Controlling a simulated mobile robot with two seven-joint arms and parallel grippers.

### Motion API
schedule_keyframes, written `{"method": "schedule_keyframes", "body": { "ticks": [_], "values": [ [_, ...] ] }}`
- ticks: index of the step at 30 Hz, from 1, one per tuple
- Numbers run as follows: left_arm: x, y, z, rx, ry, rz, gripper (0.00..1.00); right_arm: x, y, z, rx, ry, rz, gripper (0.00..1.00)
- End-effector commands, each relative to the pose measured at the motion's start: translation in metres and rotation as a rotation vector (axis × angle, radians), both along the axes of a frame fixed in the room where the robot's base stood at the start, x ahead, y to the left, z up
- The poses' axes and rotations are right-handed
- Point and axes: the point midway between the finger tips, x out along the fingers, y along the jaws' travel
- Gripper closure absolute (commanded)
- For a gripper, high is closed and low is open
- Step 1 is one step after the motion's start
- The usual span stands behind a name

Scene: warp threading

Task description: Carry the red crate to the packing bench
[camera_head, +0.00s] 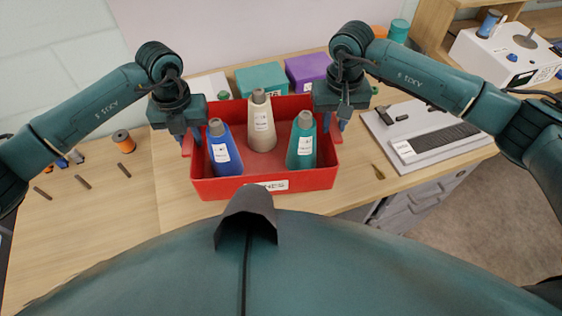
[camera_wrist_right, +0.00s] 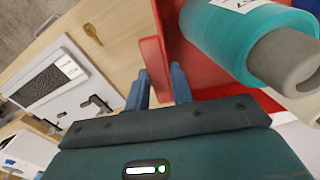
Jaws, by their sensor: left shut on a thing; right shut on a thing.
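The red crate (camera_head: 215,188) is in the middle of the head view, upright, with a white label on its near side. It holds three cones of thread: a blue one (camera_head: 224,158), a cream one (camera_head: 261,130) and a teal one (camera_head: 300,153). My left gripper (camera_head: 190,148) is shut on the crate's left side. My right gripper (camera_head: 333,122) is shut on its right side. In the right wrist view, the blue fingers (camera_wrist_right: 160,85) straddle the red wall (camera_wrist_right: 152,62), near the teal cone (camera_wrist_right: 236,40). I cannot tell whether the crate touches the wooden bench (camera_head: 125,225).
Teal (camera_head: 261,80) and purple (camera_head: 308,71) boxes stand behind the crate. A grey board with a dark pad (camera_head: 440,140) lies to the right. Orange spools (camera_head: 123,141) and small rods lie at left. A white machine (camera_head: 505,55) stands at the far right. Floor shows at lower right.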

Motion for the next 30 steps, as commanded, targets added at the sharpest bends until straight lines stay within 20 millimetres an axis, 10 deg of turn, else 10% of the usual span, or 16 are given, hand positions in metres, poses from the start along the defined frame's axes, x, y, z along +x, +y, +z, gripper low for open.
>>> {"method": "schedule_keyframes", "body": {
  "ticks": [30],
  "values": [
    [0.001,0.001,-0.016,0.002,-0.002,0.002,1.0,0.001,-0.001,-0.016,-0.002,-0.002,-0.002,1.0]
  ]
}}
